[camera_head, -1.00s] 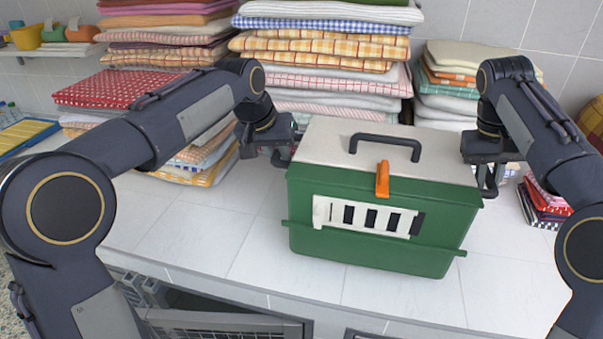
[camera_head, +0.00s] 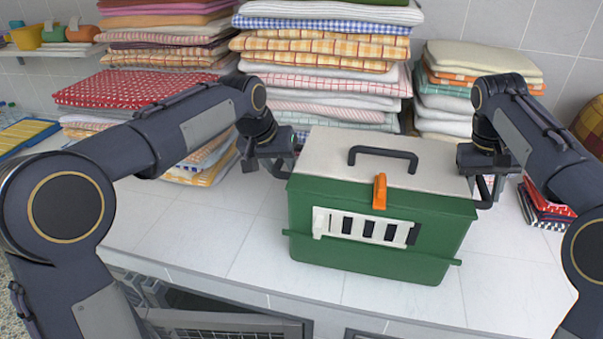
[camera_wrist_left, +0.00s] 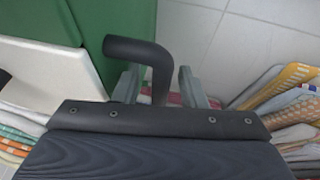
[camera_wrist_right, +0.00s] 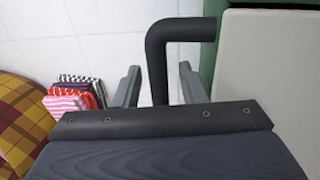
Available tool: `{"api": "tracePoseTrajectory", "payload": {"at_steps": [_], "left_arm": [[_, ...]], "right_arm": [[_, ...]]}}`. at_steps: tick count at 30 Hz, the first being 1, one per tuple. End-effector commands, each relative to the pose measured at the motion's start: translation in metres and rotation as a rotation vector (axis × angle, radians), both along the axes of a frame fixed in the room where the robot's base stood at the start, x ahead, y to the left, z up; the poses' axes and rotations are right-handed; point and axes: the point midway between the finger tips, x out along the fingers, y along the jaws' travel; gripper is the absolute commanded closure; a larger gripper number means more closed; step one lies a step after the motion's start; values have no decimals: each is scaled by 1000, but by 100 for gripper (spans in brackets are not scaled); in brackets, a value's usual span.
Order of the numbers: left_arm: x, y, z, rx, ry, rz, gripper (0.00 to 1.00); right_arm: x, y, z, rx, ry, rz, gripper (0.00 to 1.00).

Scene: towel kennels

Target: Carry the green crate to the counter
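The green crate (camera_head: 370,250) with a pale lid (camera_head: 330,150) and orange latch (camera_head: 380,190) stands upright on the white tiled counter (camera_head: 200,225), near its front edge. My left gripper (camera_head: 278,160) is at the crate's left side handle, which shows in the left wrist view (camera_wrist_left: 158,65). My right gripper (camera_head: 484,172) is at the right side handle, seen in the right wrist view (camera_wrist_right: 158,65). In both wrist views the fingers stand either side of the black handle with small gaps, so both grippers look open around the handles. The crate's back is hidden.
Tall towel stacks (camera_head: 325,65) stand behind the crate, with a shorter stack (camera_head: 465,85) to the right. Small folded cloths (camera_head: 543,205) lie right of my right gripper. The counter left of the crate is clear. An open kennel door (camera_head: 220,325) shows below.

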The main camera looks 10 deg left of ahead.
Motion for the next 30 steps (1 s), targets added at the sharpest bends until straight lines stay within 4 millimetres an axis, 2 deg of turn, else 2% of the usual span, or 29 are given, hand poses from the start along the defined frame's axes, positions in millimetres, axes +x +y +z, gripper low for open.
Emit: {"api": "tracePoseTrajectory", "payload": {"at_steps": [7, 10, 24, 30], "left_arm": [[0, 0, 2, 0, -1, 0, 62], [-3, 2, 9, 0, -3, 1, 62], [-37, 19, 92, 0, -4, 1, 62], [-44, 22, 108, 0, -1, -1, 62]], "right_arm": [[0, 0, 0, 0, 0, 0, 62], [0, 0, 0, 0, 0, 0, 62], [0, 0, 0, 0, 0, 0, 62], [0, 0, 1, 0, -1, 0, 62]]}}
